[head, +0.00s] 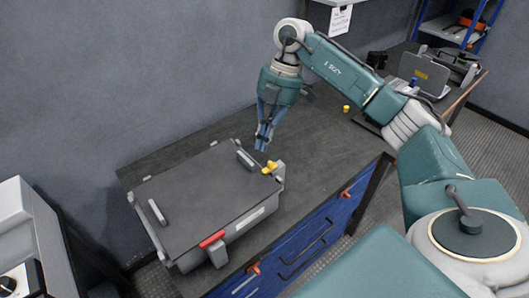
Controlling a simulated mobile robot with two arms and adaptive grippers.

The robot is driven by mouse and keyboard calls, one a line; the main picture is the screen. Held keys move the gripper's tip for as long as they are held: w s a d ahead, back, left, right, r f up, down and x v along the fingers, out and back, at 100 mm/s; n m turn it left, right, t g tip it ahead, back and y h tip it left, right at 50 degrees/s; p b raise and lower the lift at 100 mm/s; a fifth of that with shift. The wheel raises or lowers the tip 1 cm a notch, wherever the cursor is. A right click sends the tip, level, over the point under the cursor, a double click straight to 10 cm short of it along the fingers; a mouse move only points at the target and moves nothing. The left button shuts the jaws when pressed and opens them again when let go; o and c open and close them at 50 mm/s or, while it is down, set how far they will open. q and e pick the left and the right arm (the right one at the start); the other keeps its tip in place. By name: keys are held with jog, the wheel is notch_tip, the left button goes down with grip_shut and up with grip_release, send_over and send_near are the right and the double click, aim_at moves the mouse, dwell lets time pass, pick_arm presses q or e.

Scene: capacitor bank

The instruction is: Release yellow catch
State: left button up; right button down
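The yellow catch (270,167) sits at the right corner of a grey lidded case (190,205) on the workbench. The lid lies flat on the case. My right gripper (263,147) points down just above and slightly left of the catch in the picture. Its blue fingers look close together, with nothing visible between them; I cannot tell whether they are fully shut. A gap seems to show between the fingertips and the catch, though contact is hard to judge. My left gripper is not in view.
A red catch (212,239) is on the case's front side. The dark workbench (325,140) is mostly clear right of the case. A small yellow object (346,108) lies farther back. Blue drawers (305,250) are below, and a grey device (425,75) stands at the far right.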

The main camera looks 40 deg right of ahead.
aim_at(270, 166)
jog(key=p+x, duration=0.2)
jog(key=x, duration=0.7)
jog(key=shift+f, duration=0.2)
jog(key=d+p, duration=0.1)
jog(key=d, duration=0.2)
jog(key=shift+w+d, duration=0.1)
jog(key=shift+d, duration=0.3)
